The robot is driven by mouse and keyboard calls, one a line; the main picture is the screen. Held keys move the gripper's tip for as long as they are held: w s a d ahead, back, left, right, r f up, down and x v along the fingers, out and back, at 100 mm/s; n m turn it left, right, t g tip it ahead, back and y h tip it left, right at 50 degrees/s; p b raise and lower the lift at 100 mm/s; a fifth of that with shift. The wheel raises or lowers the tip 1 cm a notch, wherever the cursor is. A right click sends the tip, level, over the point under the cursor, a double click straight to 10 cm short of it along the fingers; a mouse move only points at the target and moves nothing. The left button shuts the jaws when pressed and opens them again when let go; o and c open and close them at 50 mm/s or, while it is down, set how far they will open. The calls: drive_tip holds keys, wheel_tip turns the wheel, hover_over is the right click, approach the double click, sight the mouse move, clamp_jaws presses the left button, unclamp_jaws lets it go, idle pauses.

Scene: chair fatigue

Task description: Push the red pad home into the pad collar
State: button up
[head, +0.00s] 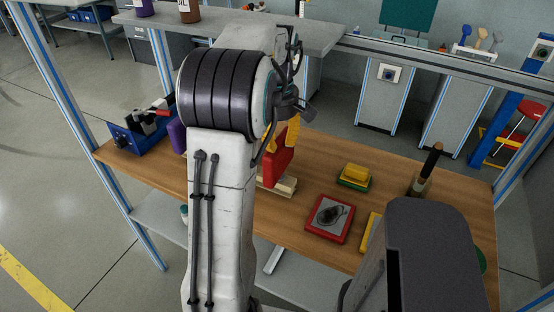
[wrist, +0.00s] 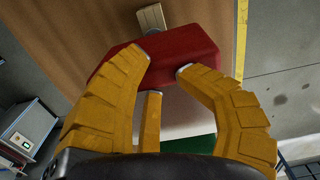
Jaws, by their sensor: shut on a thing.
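The red pad (head: 280,163) is held in my gripper (head: 284,140) over the wooden table, left of its middle. In the wrist view the pad (wrist: 170,62) lies across the yellow fingers of my gripper (wrist: 166,63), which are closed on its near side. A pale block (head: 284,187) shows at the foot of the pad in the head view, partly hidden by my arm. In the wrist view a pale block (wrist: 151,17) with a grey round part shows just beyond the pad. I cannot make out the pad collar for certain, nor whether the pad touches the block.
A red tray (head: 319,232) with a dark grey piece lies to the right on the table (head: 300,232). Behind it is a yellow block (head: 355,172) on a green base. A blue bin (head: 130,143) with tools stands at the left end. A brown-handled tool (head: 431,160) stands upright at right.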

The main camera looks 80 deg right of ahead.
drive_tip(key=shift+d, duration=0.15)
clamp_jaws()
drive_tip(key=shift+d+r+p, duration=0.2)
drive_tip(key=shift+r+p, duration=0.4)
drive_tip(key=shift+p, duration=0.3)
drive_tip(key=shift+a+r+p, duration=0.1)
drive_tip(key=shift+r+p, duration=1.1)
drive_tip(key=shift+r, duration=0.15)
drive_tip(key=shift+r+p, duration=2)
unclamp_jaws()
drive_tip(key=o, duration=0.5)
drive_tip(key=shift+r, duration=0.1)
